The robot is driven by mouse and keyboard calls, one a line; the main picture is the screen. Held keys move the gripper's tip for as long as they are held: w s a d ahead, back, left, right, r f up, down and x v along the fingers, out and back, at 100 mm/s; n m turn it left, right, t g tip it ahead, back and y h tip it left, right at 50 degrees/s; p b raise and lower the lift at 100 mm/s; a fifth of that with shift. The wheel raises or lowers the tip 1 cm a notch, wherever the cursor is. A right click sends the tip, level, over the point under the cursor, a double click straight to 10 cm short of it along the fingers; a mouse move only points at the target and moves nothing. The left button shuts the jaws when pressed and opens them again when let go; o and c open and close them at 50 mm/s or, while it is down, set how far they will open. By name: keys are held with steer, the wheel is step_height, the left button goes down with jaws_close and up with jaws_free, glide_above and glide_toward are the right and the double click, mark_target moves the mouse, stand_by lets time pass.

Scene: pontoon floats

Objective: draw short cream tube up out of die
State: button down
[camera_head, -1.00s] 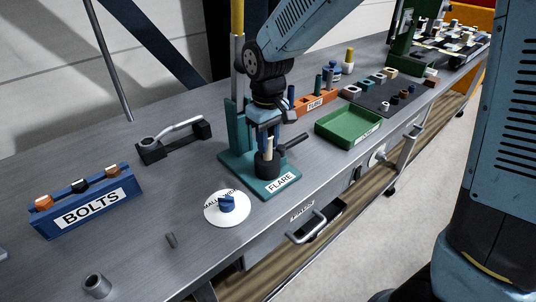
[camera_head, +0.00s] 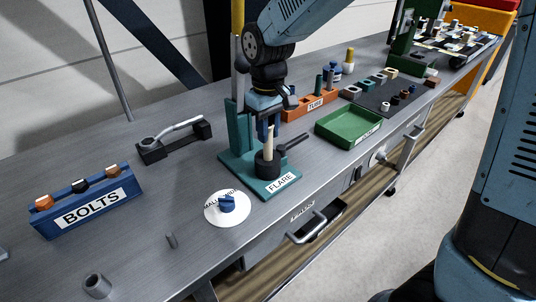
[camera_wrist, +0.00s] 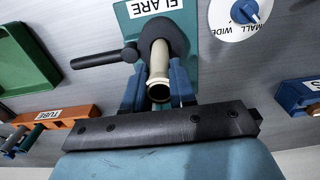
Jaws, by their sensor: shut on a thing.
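The short cream tube (camera_head: 269,143) stands upright over the black die (camera_head: 267,165) on the teal stand marked FLARE (camera_head: 243,170). In the wrist view the tube (camera_wrist: 159,62) points toward me with its open, rimmed end, and its far end meets the dark die (camera_wrist: 172,30). I cannot tell whether its lower end is still inside the die. My gripper (camera_head: 266,127) is above the die and shut on the tube's upper part. In the wrist view the blue fingers of my gripper (camera_wrist: 157,88) lie on both sides of the tube.
The die's dark handle (camera_head: 293,141) sticks out to the right. A green tray (camera_head: 349,140) and an orange tube rack (camera_head: 296,114) stand to the right. A white dial with a blue knob (camera_head: 227,203) lies in front. A blue BOLTS rack (camera_head: 86,204) is at left.

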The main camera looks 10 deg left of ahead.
steer(key=shift+r, duration=1.65)
